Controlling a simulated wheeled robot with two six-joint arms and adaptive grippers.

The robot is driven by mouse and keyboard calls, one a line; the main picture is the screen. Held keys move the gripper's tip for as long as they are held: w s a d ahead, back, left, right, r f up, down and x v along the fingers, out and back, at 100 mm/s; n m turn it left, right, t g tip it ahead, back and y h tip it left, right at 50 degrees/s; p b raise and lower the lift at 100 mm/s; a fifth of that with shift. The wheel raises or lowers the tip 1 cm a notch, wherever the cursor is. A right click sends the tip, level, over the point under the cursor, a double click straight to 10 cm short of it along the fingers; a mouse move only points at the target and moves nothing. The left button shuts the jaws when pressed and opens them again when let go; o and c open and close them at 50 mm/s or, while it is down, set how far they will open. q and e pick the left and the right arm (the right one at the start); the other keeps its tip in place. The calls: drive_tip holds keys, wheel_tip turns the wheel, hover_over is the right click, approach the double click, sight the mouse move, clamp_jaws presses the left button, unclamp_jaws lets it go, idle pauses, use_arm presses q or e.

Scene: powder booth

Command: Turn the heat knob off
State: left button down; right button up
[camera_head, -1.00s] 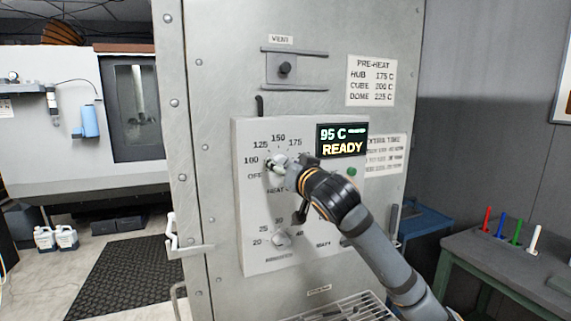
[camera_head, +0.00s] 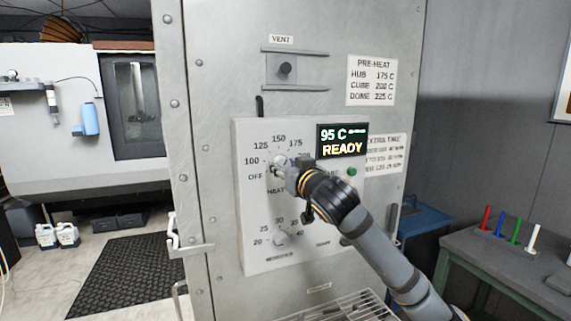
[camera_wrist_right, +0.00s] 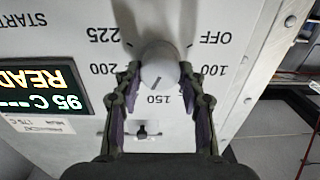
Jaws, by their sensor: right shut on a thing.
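The heat knob (camera_wrist_right: 160,62) is a pale round knob on the light grey control panel (camera_head: 255,215). In the right wrist view its dark pointer line is near the 150 mark, away from OFF. My right gripper (camera_wrist_right: 158,80) has one finger on each side of the knob and is shut on it. In the head view the right gripper (camera_head: 279,167) covers much of the knob and part of the dial's lower right. The OFF label (camera_head: 255,177) shows left of the knob. My left gripper is in neither view.
A display (camera_head: 342,140) reading 95 C and READY sits right of the dial. A lower knob (camera_head: 281,238) with a 20 to 40 scale and a green button (camera_head: 352,171) share the panel. A vent slide (camera_head: 286,69) is above. A table (camera_head: 500,255) stands at right.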

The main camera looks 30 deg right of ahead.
drive_tip(key=n+p, duration=0.2)
drive_tip(key=n, duration=0.1)
drive_tip(key=shift+r+n, duration=0.15)
drive_tip(key=shift+n, duration=0.15)
drive_tip(key=n+p, duration=0.2)
drive_tip(key=n, duration=0.1)
drive_tip(key=shift+a+n, duration=0.1)
drive_tip(key=shift+n, duration=0.2)
drive_tip(key=n+p, duration=0.3)
drive_tip(key=shift+n, duration=0.3)
drive_tip(key=n+p, duration=0.3)
drive_tip(key=n, duration=0.1)
drive_tip(key=shift+a+g, duration=0.1)
drive_tip(key=shift+g, duration=0.2)
drive_tip(key=n+p, duration=0.2)
drive_tip(key=n, duration=0.1)
drive_tip(key=shift+n+p, duration=0.4)
drive_tip(key=n, duration=0.1)
drive_tip(key=n+p, duration=0.1)
drive_tip(key=n, duration=0.1)
drive_tip(key=shift+f+n+h+p, duration=0.25)
drive_tip(key=shift+n+h+p, duration=0.05)
drive_tip(key=shift+h+p, duration=0.1)
drive_tip(key=shift+f+n+p, duration=0.15)
drive_tip(key=shift+n+p, duration=0.45)
drive_tip(key=shift+n, duration=0.95)
drive_tip(key=shift+f+n+p, duration=0.1)
drive_tip(key=shift+n+p, duration=0.5)
drive_tip(key=shift+n, duration=0.95)
drive_tip(key=shift+f, duration=0.1)
